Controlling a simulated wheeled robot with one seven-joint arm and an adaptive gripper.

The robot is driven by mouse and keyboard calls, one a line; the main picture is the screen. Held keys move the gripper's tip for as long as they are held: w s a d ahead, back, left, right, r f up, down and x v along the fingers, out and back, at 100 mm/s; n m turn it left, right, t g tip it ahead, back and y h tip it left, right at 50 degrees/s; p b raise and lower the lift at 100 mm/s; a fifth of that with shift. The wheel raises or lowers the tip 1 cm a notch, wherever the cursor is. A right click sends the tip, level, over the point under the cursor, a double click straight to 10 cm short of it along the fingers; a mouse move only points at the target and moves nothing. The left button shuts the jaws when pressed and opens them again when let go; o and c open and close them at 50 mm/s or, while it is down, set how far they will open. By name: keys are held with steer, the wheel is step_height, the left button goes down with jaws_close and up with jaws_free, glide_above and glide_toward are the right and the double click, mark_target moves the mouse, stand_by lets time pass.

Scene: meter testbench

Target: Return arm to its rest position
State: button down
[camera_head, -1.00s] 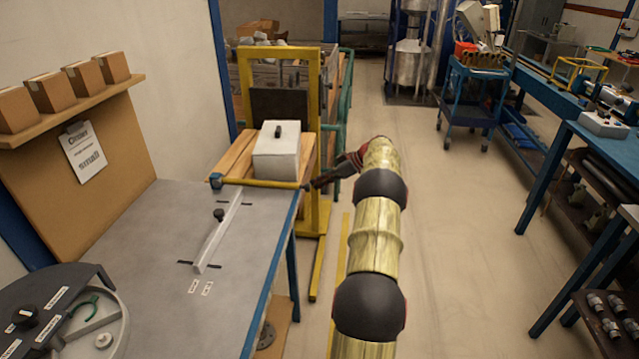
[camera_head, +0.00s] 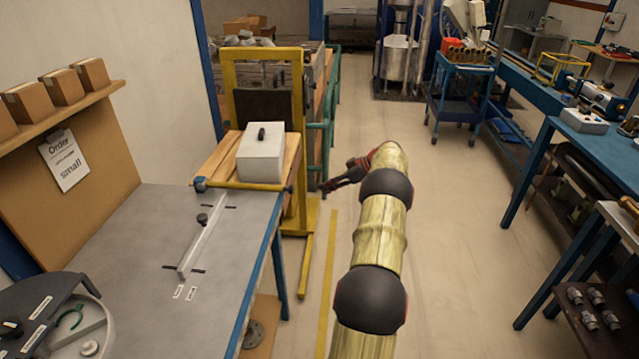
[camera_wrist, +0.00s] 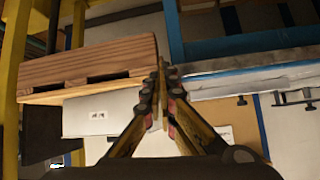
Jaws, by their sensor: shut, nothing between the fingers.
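My gripper (camera_head: 327,186) is at the end of my outstretched arm, over the aisle to the right of the grey workbench (camera_head: 140,225). The wrist view shows my gripper (camera_wrist: 160,75) with its fingertips together and nothing between them. In the head view, a white box with a black handle (camera_head: 261,158) stands on a wooden pallet (camera_head: 216,160) left of my gripper, clear of it. The pallet (camera_wrist: 90,66) also shows in the wrist view, left of the fingers.
A yellow frame (camera_head: 313,110) stands behind the box. A blue cart (camera_head: 462,95) and a blue bench (camera_head: 560,125) are at the right. Cardboard boxes (camera_head: 60,86) sit on a shelf at the left. The aisle floor (camera_head: 450,230) is clear.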

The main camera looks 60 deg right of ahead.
stand_by(0.6)
steer(key=s+a+f+m+g, duration=0.2)
steer(key=s+a+f+m, duration=0.15)
steer(key=f+m, duration=0.45)
steer(key=s+a+r+m+g, duration=0.1)
steer(key=s+a+m+g, duration=0.1)
steer(key=a, duration=0.2)
steer(key=w+a+r+g+h, duration=0.1)
steer(key=a+r, duration=0.4)
steer(key=a, duration=0.5)
steer(key=a+r+m+g, duration=0.15)
steer(key=a+r, duration=0.35)
steer(key=a, duration=0.6)
steer(key=w+a+r+g+h, duration=0.15)
steer(key=a+r, duration=0.25)
steer(key=a, duration=0.6)
steer(key=s+a+r+n+t, duration=0.1)
steer(key=s+a+r+n, duration=0.2)
steer(key=a, duration=0.7)
steer(key=s+a+r+n+t, duration=0.1)
steer(key=s+a+r+n, duration=0.2)
steer(key=a, duration=0.7)
steer(key=s+a+r+n+t, duration=0.1)
steer(key=s+a+r+n, duration=0.2)
steer(key=a, duration=0.7)
steer(key=shift+s+a+r+t+h, duration=0.3)
steer(key=shift+r+t+h, duration=0.1)
steer(key=shift+r, duration=0.95)
